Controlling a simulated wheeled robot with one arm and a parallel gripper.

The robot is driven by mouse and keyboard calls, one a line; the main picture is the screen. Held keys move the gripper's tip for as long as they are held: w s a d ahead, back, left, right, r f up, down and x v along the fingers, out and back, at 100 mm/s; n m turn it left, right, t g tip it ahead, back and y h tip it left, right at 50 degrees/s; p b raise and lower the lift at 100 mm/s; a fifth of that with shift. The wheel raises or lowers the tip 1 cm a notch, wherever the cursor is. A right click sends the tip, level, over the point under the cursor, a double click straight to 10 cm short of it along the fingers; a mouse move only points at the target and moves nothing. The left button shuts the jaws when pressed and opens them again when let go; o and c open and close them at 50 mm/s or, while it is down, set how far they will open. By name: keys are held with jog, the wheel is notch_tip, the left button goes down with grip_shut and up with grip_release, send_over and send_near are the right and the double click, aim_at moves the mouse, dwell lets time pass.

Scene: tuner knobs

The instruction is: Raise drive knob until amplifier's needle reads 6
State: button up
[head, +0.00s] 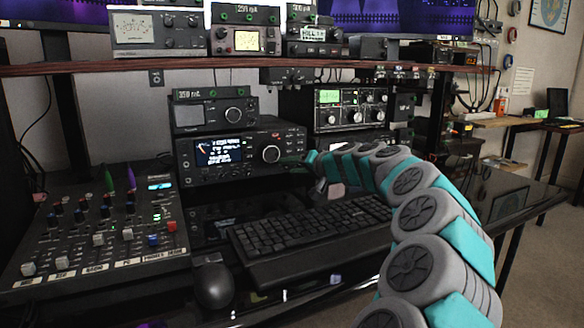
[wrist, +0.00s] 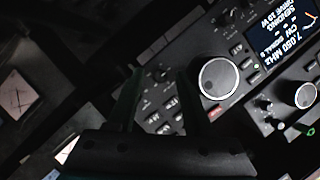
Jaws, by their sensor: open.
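The black radio (head: 240,155) has a lit display (head: 219,152) and a large silver-rimmed knob (head: 271,154). In the wrist view, the display (wrist: 283,28) is upside down and a line seems to read "DRIVE 10 W". The large knob (wrist: 218,78) is right of my gripper (wrist: 160,78). My gripper is open; a small dark knob (wrist: 161,75) shows between its fingertips, and I cannot tell whether they touch it. No readable drive label shows on a knob. A pale meter face (wrist: 16,95), possibly the amplifier's, is at the left; its reading is unclear.
A keyboard (head: 305,229), mouse (head: 214,285) and mixer (head: 100,228) lie on the desk. A box with a green display and several knobs (head: 350,110) stands behind my arm. A shelf (head: 230,63) runs above. Another knob (wrist: 304,95) is at the wrist view's right.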

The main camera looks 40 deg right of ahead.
grip_shut()
dwell(0.5)
jog(key=m+t+y, duration=0.1)
jog(key=m, duration=0.2)
jog(key=shift+d+f+m, duration=0.1)
jog(key=shift+d+m, duration=0.05)
jog(key=shift+m, duration=0.25)
grip_release()
jog(key=shift+s, duration=0.1)
jog(key=shift+f+v, duration=0.2)
jog(key=shift+v, duration=3.65)
